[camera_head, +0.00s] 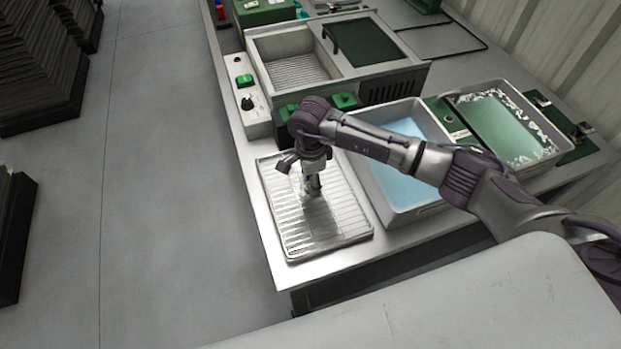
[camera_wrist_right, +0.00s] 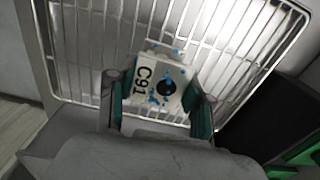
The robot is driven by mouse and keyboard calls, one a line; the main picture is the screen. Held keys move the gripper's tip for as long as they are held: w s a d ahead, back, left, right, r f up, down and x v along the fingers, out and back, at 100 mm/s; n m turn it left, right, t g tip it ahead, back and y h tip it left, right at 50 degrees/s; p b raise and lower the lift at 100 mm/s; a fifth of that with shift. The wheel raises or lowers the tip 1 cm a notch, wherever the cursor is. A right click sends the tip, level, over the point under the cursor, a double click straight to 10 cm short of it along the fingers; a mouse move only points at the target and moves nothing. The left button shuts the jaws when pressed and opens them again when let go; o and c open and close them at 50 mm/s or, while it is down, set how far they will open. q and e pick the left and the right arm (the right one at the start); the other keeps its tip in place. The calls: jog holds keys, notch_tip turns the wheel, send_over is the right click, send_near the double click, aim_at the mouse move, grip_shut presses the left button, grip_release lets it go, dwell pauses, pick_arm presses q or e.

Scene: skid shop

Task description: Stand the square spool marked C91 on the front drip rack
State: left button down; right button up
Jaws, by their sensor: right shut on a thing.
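The square spool marked C91 (camera_wrist_right: 158,85) is white with blue specks and a dark round hole, and its mark reads clearly in the right wrist view. My right gripper (camera_wrist_right: 158,103) is shut on it, with a green-lined finger at each side. In the head view my right gripper (camera_head: 311,185) points down over the front drip rack (camera_head: 341,222), a wire grid in a shallow metal tray. The spool is mostly hidden by the gripper there. I cannot tell whether it touches the wires. My left gripper is not in view.
A grey basin of blue liquid (camera_head: 408,209) stands right of the rack. Behind are a sink unit (camera_head: 262,72), a control box with a green switch (camera_head: 252,118) and a tray of green liquid (camera_head: 546,156). The bench's left edge is close to the rack.

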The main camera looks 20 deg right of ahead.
jog(key=o, duration=1)
jog(key=shift+r, duration=0.1)
notch_tip(320, 180, up, 12)
jog(key=shift+r+b, duration=0.1)
jog(key=shift+b, duration=0.8)
